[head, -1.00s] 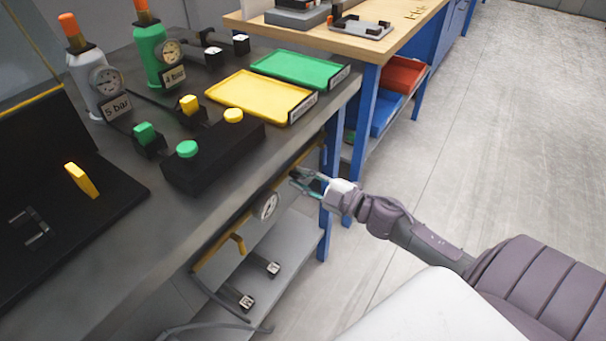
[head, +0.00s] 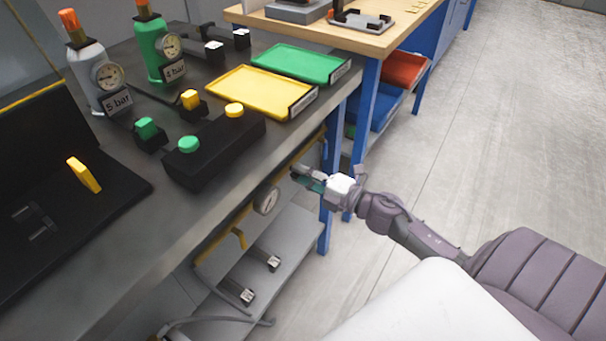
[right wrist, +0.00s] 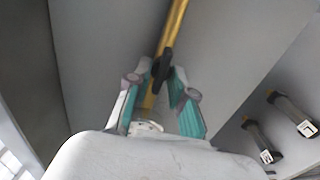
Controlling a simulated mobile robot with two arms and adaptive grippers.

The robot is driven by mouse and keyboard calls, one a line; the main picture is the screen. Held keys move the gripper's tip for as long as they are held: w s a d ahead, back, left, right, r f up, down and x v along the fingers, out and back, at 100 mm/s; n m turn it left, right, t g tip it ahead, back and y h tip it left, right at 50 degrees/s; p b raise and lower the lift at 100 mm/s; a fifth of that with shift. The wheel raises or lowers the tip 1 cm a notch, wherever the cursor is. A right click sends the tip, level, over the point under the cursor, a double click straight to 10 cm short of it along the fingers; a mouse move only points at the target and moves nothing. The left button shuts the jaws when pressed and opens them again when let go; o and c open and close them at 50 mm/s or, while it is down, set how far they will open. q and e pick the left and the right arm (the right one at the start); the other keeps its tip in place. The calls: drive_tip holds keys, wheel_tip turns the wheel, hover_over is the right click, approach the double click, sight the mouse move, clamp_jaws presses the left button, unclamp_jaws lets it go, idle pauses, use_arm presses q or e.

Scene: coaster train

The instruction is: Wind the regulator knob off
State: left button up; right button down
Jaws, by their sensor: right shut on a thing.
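The black regulator knob (right wrist: 162,68) shows in the right wrist view, on the yellow pipe (right wrist: 176,22) under the bench. My right gripper (right wrist: 159,82) has its teal-padded fingers on either side of the knob and is shut on it. In the head view my right gripper (head: 301,177) is at the bench's front edge, just right of the round pressure gauge (head: 267,201). There the fingers and the bench edge hide the knob. My left gripper is in neither view.
A yellow lever (head: 239,238) hangs on the pipe left of the gauge. The lower shelf (head: 290,240) holds tools below. The bench top carries a yellow tray (head: 262,92), a green tray (head: 300,64) and a black button box (head: 213,150). The floor at right is clear.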

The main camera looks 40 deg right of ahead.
drive_tip(key=shift+f, duration=0.1)
idle(0.4)
drive_tip(key=c, duration=1)
unclamp_jaws()
drive_tip(key=shift+c, duration=0.2)
drive_tip(key=v, duration=1.2)
drive_tip(key=shift+a, duration=0.1)
